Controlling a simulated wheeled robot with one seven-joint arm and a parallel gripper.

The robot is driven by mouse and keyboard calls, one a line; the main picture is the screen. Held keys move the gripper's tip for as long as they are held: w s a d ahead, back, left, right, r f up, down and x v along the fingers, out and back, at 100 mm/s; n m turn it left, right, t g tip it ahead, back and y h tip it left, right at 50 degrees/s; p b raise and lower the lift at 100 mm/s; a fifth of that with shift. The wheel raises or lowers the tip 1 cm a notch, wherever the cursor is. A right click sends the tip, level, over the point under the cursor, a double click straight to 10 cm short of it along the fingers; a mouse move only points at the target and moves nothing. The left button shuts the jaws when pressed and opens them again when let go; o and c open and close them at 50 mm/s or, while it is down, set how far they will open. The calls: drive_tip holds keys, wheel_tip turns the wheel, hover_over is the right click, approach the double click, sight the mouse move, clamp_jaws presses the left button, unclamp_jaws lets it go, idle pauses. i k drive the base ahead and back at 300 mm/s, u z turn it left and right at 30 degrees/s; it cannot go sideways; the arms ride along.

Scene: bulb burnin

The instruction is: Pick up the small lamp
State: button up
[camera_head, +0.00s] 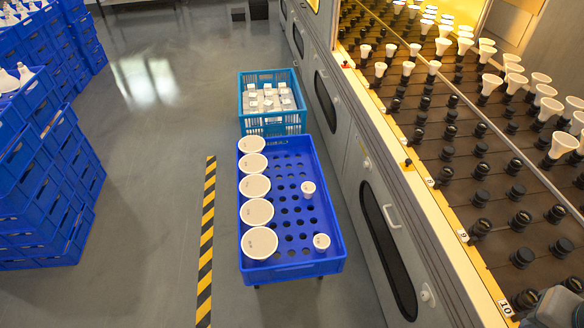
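Two small white lamps stand face up in the right part of a blue crate with a holed floor (290,268). One small lamp (308,188) is near the middle of the right side, and the other small lamp (321,241) is near the front right corner. Several large round white lamps (257,212) fill the crate's left column, apart from the small ones. I cannot make out my gripper in this view. A grey shape at the bottom right corner is cut off by the frame and may be part of my arm.
A lighter blue crate (272,122) with white boxes stands behind the lamp crate. Stacked blue crates (40,215) are at the left. A rack with rows of black sockets (480,197) and white lamps slopes along the right, above grey cabinet doors. Grey floor beside the striped tape (207,225) is clear.

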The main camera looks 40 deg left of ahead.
sight(308, 188)
drive_tip(key=u, duration=1.2)
drive_tip(key=k, duration=1.1)
drive_tip(key=u, duration=0.7)
drive_tip(key=i, duration=0.8)
drive_tip(key=u, duration=0.45)
drive_tip(key=i, duration=1.1)
drive_tip(key=z, duration=1)
drive_tip(key=i, duration=0.45)
drive_tip(key=z, duration=0.35)
